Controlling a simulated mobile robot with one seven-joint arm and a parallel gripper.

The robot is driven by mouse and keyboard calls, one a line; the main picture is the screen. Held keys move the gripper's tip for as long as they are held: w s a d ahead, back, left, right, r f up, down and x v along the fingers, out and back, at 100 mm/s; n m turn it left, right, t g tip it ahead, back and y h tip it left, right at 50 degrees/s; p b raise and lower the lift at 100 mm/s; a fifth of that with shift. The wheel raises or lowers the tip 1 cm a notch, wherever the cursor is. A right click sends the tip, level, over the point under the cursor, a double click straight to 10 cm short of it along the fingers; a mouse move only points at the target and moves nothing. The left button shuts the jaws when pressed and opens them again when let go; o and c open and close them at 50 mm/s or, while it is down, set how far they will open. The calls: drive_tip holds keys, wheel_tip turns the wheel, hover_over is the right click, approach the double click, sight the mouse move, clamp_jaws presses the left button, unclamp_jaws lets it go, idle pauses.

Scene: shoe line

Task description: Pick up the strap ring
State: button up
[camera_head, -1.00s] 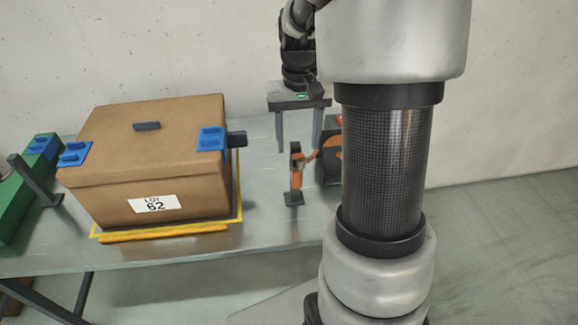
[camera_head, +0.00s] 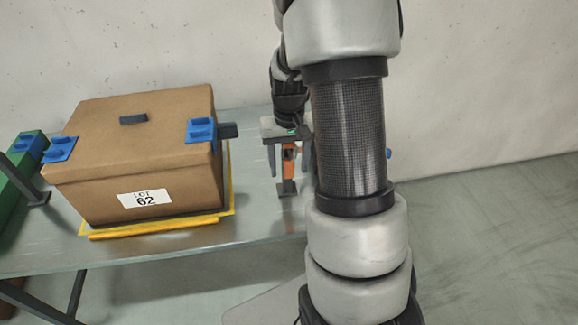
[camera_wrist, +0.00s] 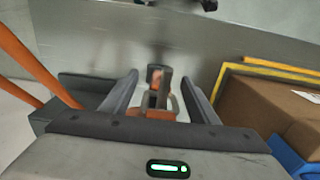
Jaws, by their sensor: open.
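In the head view the orange piece (camera_head: 289,153) stands upright on a small dark post with a flat base (camera_head: 287,187) on the table. My gripper (camera_head: 289,172) is open and points down, with one finger on each side of the orange piece. In the wrist view (camera_wrist: 159,77) gaps show between the fingers and the orange, so it is not gripped. My arm hides part of the area to its right.
A brown carton (camera_head: 140,155) labelled LOT 62, with blue corner pieces, sits left on a yellow-edged area of the table (camera_head: 262,232). A green part (camera_head: 20,175) lies farther left. Orange bars (camera_wrist: 32,52) cross the left of the wrist view. A wall stands behind.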

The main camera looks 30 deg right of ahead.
drive_tip(key=shift+c, duration=0.2)
drive_tip(key=c, duration=1.1)
drive_tip(key=shift+r, duration=0.1)
